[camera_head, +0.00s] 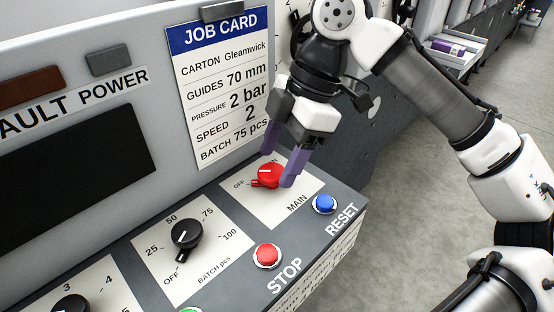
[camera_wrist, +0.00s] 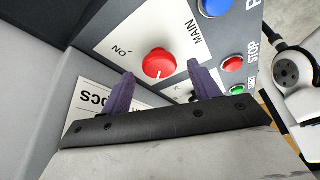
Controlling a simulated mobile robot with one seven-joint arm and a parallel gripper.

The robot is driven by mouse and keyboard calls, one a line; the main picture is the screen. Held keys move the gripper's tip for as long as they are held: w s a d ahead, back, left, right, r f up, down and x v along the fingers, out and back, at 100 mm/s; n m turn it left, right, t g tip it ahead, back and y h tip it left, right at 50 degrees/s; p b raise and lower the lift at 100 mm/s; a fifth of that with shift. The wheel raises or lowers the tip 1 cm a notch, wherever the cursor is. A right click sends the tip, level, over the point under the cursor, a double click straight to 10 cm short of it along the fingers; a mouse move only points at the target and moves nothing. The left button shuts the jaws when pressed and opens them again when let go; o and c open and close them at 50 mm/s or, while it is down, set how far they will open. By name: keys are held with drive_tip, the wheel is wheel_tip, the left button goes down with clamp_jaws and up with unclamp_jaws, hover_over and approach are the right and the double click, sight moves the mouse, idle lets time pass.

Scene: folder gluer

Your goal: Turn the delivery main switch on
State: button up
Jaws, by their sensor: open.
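The red main switch knob (camera_head: 267,176) sits on a white plate marked OFF and MAIN on the sloped console. In the head view its pointer end lies to the left, near the OFF mark. My gripper (camera_head: 279,168) is open above the plate, its purple fingers on either side of the knob in that view. The wrist view shows the knob (camera_wrist: 159,64) beyond and between my two fingertips (camera_wrist: 160,88), with the ON mark to its left. I cannot tell whether a finger touches the knob.
A blue RESET button (camera_head: 324,204) and a red STOP button (camera_head: 267,255) sit close to the plate. A black batch knob (camera_head: 186,234) is to the left. The upright panel with the job card (camera_head: 222,85) rises behind.

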drive_tip(key=shift+x, duration=0.8)
drive_tip(key=c, duration=0.9)
drive_tip(key=shift+c, duration=0.2)
